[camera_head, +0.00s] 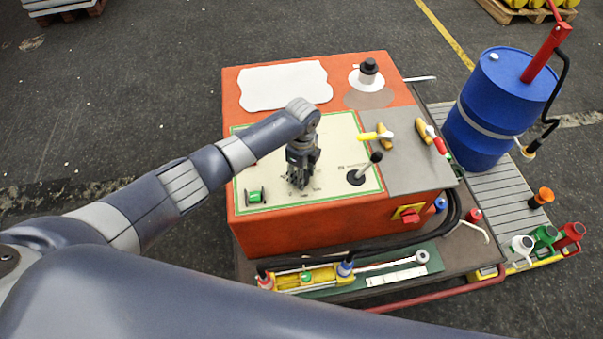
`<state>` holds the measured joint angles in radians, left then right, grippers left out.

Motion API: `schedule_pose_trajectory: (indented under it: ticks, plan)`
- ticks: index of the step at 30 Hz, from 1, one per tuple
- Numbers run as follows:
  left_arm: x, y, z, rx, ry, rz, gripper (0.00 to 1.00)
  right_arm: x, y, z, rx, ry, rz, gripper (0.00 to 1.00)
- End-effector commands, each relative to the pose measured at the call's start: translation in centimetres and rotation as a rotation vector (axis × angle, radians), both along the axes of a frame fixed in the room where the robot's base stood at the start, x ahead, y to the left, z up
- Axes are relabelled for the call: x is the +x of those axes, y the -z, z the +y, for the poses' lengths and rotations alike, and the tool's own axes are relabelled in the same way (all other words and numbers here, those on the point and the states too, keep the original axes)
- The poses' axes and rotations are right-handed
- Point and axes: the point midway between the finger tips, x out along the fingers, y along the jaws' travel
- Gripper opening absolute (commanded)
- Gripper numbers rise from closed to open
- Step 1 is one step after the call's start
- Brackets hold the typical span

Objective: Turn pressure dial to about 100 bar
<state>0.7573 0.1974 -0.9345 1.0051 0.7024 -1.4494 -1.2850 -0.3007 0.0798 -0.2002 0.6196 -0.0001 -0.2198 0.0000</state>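The orange machine (330,230) carries a cream control panel (270,155) with a green border. My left gripper (300,178) points down over the middle of this panel. Dark scale markings (311,189) show around its fingertips. The pressure dial itself is hidden behind the gripper, so its setting cannot be read. I cannot tell whether the fingers touch the dial or are closed on it. My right gripper is not in view.
A black-knobbed lever (366,168) stands close to the right of my gripper. A green knob (256,195) sits at the panel's lower left. Yellow-handled valves (380,135), a red switch (410,215) and a blue barrel (492,115) are further right.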

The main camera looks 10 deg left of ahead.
Motion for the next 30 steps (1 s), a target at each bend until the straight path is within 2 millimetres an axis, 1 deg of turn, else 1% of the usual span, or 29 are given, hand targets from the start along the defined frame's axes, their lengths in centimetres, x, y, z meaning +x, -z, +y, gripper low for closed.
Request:
schedule_pose_trajectory:
  ticks: [6,15,21,30]
  plan:
    - [0.06,0.08,0.08,0.001,0.198,0.000,0.15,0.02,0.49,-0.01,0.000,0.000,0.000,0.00]
    - [0.06,0.07,0.09,0.001,0.412,0.000,0.15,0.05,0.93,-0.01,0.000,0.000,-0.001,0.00]
    - [0.07,0.04,0.08,0.001,0.497,0.000,0.15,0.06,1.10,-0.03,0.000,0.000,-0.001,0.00]
    - [0.08,-0.01,0.07,0.001,0.544,0.000,0.15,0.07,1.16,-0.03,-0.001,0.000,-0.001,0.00]
